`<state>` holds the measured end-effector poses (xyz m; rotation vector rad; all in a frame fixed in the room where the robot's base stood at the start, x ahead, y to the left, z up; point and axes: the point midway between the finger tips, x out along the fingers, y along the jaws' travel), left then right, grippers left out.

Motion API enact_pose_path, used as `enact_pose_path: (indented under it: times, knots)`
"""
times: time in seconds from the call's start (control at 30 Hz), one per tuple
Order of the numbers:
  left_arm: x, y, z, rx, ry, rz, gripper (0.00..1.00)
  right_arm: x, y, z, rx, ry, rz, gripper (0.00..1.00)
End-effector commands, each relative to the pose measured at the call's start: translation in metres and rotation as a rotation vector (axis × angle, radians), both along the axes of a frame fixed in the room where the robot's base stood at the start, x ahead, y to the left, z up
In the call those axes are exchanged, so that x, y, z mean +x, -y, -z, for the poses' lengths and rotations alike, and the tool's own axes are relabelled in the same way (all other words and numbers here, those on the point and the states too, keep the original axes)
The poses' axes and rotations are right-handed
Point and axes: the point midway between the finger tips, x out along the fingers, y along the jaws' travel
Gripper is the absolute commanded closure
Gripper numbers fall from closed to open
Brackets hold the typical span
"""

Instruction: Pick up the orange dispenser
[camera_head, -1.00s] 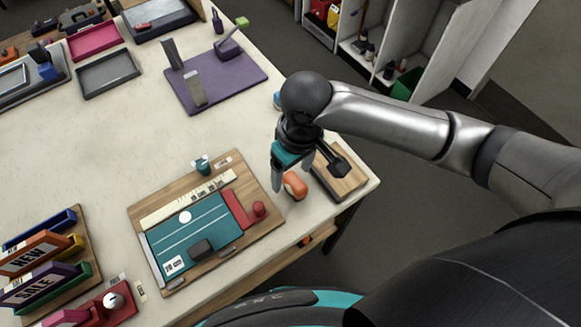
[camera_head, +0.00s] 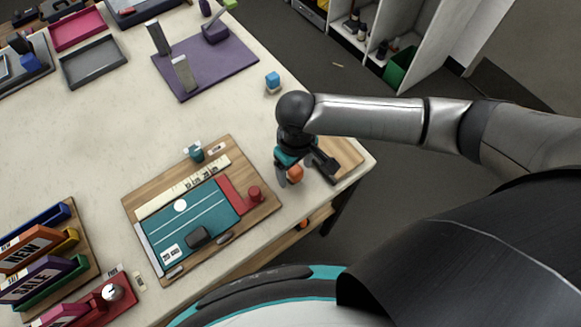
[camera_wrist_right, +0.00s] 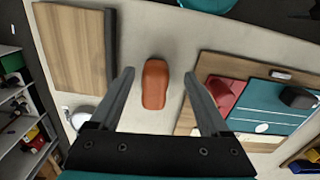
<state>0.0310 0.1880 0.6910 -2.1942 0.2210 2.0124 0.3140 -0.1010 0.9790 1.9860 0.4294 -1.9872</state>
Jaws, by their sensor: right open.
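The orange dispenser (camera_wrist_right: 155,84) lies on the pale table between the two open fingers of my right gripper (camera_wrist_right: 157,85) in the right wrist view, with a gap on each side. In the head view the dispenser (camera_head: 295,174) is partly hidden by my right gripper (camera_head: 288,178), which points down over it near the table's right front edge. The wrist view does not show clearly how far the fingertips are above the table. My left gripper is not in view.
A blue-topped item (camera_head: 272,82) stands behind, near the purple mat (camera_head: 235,70). The table (camera_head: 110,125) is clear at middle left.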

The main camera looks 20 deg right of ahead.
Motion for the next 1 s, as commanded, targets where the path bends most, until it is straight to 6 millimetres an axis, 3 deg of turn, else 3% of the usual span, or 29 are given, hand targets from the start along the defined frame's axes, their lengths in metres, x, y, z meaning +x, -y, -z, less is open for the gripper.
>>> enact_pose_path:
  times: [0.33,0.67,1.0]
  knots:
    - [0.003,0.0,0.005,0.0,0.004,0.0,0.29,0.009,0.002,0.041,-0.001,0.0,0.0,0.2]
    - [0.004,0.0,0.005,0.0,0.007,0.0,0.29,0.009,0.002,0.046,0.0,0.001,-0.001,0.21]
    - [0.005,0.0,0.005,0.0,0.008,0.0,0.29,0.009,0.002,0.045,0.0,0.001,0.0,0.59]
